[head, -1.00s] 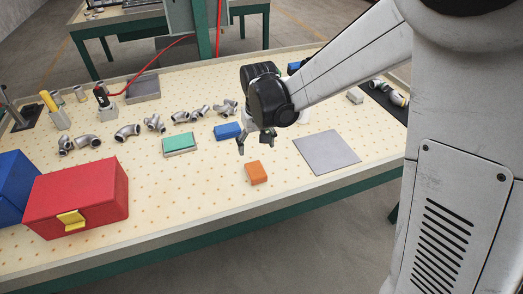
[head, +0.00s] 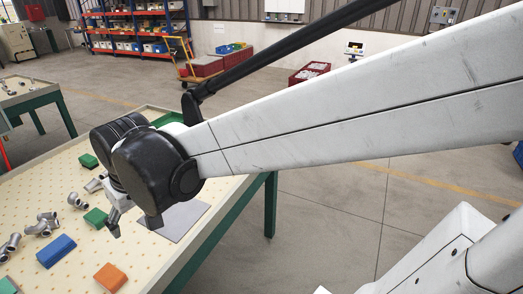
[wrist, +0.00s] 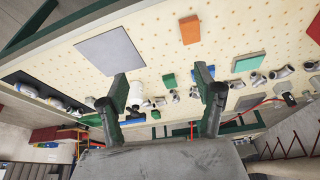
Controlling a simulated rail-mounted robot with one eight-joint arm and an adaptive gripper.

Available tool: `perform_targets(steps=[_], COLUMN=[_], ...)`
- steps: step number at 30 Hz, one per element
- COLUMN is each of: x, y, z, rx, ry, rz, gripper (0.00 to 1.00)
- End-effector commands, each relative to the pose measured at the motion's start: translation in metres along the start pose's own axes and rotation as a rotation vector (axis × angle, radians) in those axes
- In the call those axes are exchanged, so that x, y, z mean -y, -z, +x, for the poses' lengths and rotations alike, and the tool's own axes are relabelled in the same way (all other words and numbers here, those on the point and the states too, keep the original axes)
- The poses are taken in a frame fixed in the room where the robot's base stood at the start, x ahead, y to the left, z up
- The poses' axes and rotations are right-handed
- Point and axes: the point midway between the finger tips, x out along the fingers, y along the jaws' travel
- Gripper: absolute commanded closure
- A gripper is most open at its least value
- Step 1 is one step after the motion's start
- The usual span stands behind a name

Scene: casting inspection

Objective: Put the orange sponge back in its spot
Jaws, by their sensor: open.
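The orange sponge (head: 110,277) lies flat on the dotted tabletop near its front edge, with the blue block (head: 56,250) behind and to its left. The sponge also shows at the top of the wrist view (wrist: 189,30), beyond my fingers. My gripper (head: 132,224) is open and empty, above the table near the left side of the grey mat (head: 184,222). It is apart from the sponge. In the wrist view both fingers of my gripper (wrist: 161,90) stand wide apart with nothing between them. No clearly marked spot for the sponge shows.
A green block (head: 95,217) and metal pipe fittings (head: 42,224) lie left of my gripper. Another green block (head: 88,160) lies farther back. A teal block (wrist: 247,62) shows in the wrist view. Bare tabletop surrounds the sponge.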

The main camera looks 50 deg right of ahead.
Motion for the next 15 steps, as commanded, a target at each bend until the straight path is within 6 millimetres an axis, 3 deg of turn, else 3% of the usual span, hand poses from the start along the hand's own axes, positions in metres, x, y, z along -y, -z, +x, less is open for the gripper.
perform_targets(steps=[6,15], x=[-0.021,-0.041], y=[-0.040,-0.091], z=[-0.033,-0.057], rx=[-0.082,-0.190], ry=[-0.021,-0.053], rz=[0.047,0.101], gripper=[0.34,0.34])
